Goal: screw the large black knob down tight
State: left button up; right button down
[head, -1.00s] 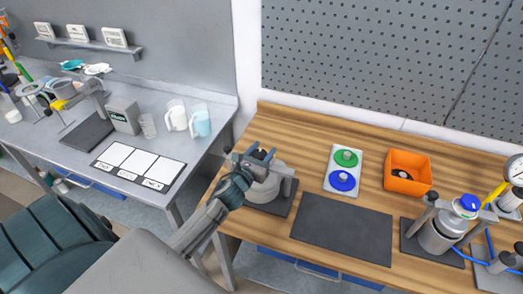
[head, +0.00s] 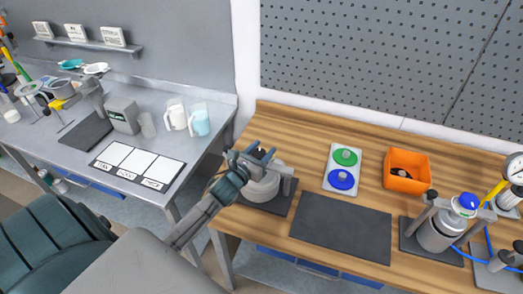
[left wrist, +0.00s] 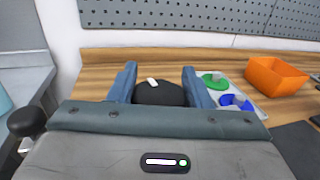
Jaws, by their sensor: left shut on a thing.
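The large black knob (left wrist: 158,95) shows in the left wrist view as a dark dome with a white mark on top. It sits between the two blue fingers of my left gripper (left wrist: 160,88), which is shut on it. In the head view my left gripper (head: 254,155) is over the pale round drum (head: 264,187) on the wooden bench, and its fingers mostly hide the knob. The gap under the knob cannot be seen. My right gripper is not in view.
A grey bracket (head: 289,179) stands beside the drum. A panel with green (head: 345,157) and blue (head: 342,180) discs, an orange bin (head: 407,171) and a clear dark mat (head: 341,229) lie to the right. A second drum unit (head: 437,235) stands farther right.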

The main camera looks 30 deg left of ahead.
pick_arm(q)
jog(key=o, duration=1)
jog(key=shift+w, duration=0.1)
jog(key=shift+s+f+b, duration=0.2)
jog(key=shift+s+b, duration=0.25)
jog(key=s+b, duration=0.6)
jog(key=s, duration=0.4)
jog(key=shift+r, duration=0.2)
